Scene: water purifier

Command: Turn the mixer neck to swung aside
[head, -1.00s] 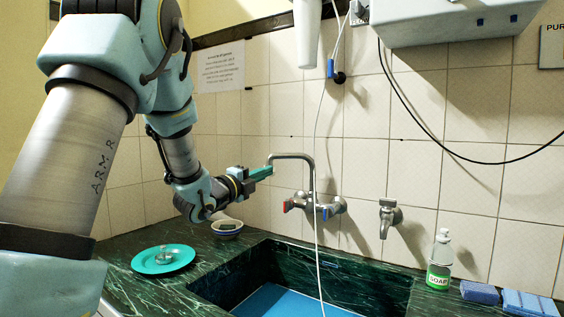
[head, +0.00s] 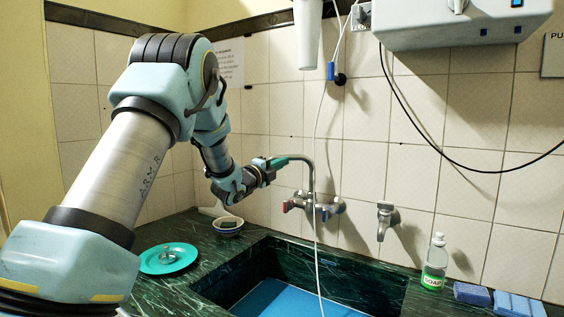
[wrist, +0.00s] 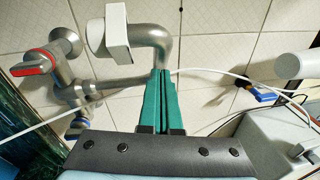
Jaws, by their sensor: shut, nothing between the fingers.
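The mixer tap (head: 313,205) is on the tiled wall above the sink, with red and blue marked handles. Its curved metal neck (head: 312,178) rises from the body and bends over to the left at the top. My gripper (head: 284,160) is at the left of the neck's top, its green fingers shut with nothing between them; they hide part of the spout. In the wrist view, the fingertips (wrist: 161,72) are right at the neck's bend (wrist: 160,45), seemingly touching it. A pale block (wrist: 108,32) shows at the neck's far end there.
The sink (head: 285,300) lies below the tap. A white hose (head: 317,240) hangs in front of it. A teal plate (head: 168,259) and a small bowl (head: 228,226) stand left; a soap bottle (head: 435,262) and sponges (head: 472,294) stand right. A white purifier box (head: 455,22) hangs above.

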